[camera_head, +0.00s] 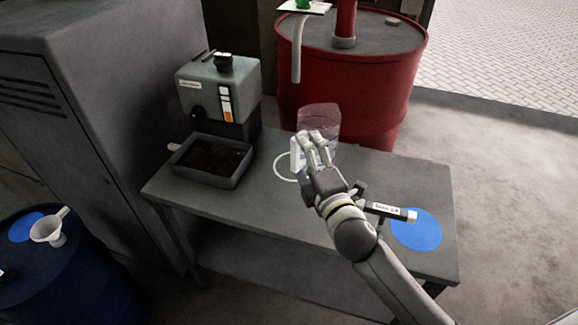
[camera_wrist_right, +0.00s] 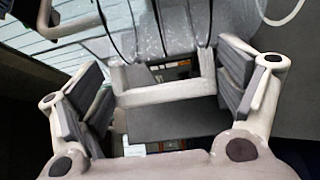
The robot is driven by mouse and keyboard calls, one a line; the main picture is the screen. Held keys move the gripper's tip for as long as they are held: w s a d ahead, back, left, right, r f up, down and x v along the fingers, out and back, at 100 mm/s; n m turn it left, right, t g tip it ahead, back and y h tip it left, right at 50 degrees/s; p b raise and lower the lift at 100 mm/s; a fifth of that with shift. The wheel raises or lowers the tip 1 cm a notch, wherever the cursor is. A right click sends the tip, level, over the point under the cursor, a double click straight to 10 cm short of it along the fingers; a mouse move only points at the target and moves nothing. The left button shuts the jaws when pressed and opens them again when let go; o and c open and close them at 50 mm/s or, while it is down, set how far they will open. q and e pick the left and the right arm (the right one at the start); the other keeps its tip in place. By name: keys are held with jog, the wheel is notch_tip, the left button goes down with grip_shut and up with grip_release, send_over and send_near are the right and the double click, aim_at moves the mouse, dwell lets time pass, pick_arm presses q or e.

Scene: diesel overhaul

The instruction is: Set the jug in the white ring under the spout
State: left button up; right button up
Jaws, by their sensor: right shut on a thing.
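The clear jug (camera_head: 321,117) is at the back edge of the grey bench in the head view, below and right of the spout (camera_head: 296,62). My right gripper (camera_head: 313,148) is shut on the jug's pale handle. In the right wrist view the handle (camera_wrist_right: 165,94) lies between my right fingers (camera_wrist_right: 165,82), with the clear jug wall (camera_wrist_right: 135,38) beyond. The white ring (camera_head: 279,174) is on the bench top, left of my right gripper, which partly covers it. Whether the jug touches the bench, I cannot tell. My left gripper is not in view.
A black tray (camera_head: 211,180) and a grey machine (camera_head: 218,92) are left of the ring. A red drum (camera_head: 390,70) stands behind the bench. A blue disc (camera_head: 417,230) is on the bench at right. A funnel (camera_head: 46,231) tops a blue drum at left.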

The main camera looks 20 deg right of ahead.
jog(key=shift+w+a+f+b, duration=0.35)
jog(key=shift+w+f+b, duration=0.15)
jog(key=shift+w+f, duration=1.35)
jog(key=shift+w+a+f+b, duration=0.3)
jog(key=shift+w+f+b, duration=0.15)
jog(key=shift+w+f, duration=1.35)
jog(key=shift+w+a+f+b, duration=0.35)
jog(key=shift+w+f+b, duration=0.15)
jog(key=shift+w+f, duration=1.35)
jog(key=shift+s+f, duration=0.15)
jog(key=shift+s, duration=0.1)
jog(key=shift+f, duration=0.2)
jog(key=o, duration=1.2)
jog(key=shift+f, duration=0.1)
jog(key=shift+o, duration=0.4)
